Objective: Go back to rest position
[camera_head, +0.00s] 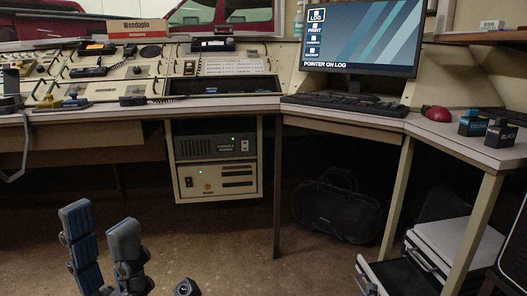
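My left gripper (99,220) is at the bottom left of the head view, with its two grey-blue padded fingers pointing up. The fingers stand apart with a gap between them, and nothing shows in the gap. It is in front of and below the console desk (230,103), over the brown floor, and touches nothing that I can see. My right gripper does not show in the head view.
A monitor (361,38) and a keyboard (345,104) stand on the desk. A red mouse (437,114) and ink bottles (472,123) are at right. Below are a cabinet unit (217,160), a black bag (336,207), drawers (440,245) and desk legs. Floor (230,250) in front is clear.

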